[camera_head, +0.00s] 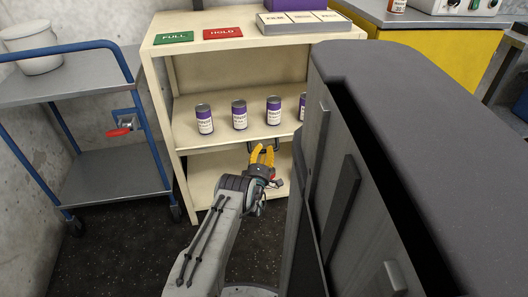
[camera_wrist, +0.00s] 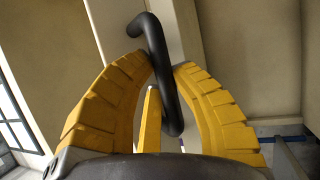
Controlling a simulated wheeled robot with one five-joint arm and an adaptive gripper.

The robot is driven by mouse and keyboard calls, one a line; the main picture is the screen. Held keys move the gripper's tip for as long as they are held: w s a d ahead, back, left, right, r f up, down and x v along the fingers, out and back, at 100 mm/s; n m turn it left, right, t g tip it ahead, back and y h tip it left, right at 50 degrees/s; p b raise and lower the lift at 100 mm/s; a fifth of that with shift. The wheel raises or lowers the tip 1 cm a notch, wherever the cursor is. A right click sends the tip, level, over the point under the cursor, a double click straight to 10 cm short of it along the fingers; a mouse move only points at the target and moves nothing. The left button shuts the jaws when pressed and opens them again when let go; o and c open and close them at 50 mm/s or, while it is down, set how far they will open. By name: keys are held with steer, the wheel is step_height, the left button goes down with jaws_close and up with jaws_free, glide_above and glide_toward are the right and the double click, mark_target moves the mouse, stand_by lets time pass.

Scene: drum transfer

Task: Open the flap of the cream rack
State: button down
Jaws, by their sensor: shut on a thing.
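The cream rack (camera_head: 181,141) stands ahead in the head view, with its shelves open to view. A dark bar handle (camera_head: 263,145) shows at the front edge of its middle shelf, just beyond my gripper (camera_head: 262,156). In the wrist view my yellow fingers (camera_wrist: 160,75) are closed around this black handle (camera_wrist: 158,62), which runs slanting between them. A cream strip shows behind the handle. I cannot clearly tell the flap's outline from the shelf front, nor how far it is open.
Several purple-and-white cans (camera_head: 239,115) stand on the middle shelf above my gripper. A green sign (camera_head: 174,37) and a red sign (camera_head: 222,33) lie on the rack's top. A blue-framed cart (camera_head: 115,172) stands left. A large dark grey body fills the right foreground.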

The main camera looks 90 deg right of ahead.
steer(key=c, duration=1)
jaws_free()
steer(key=shift+s, duration=0.1)
steer(key=shift+a, duration=0.1)
steer(key=shift+v, duration=5.9)
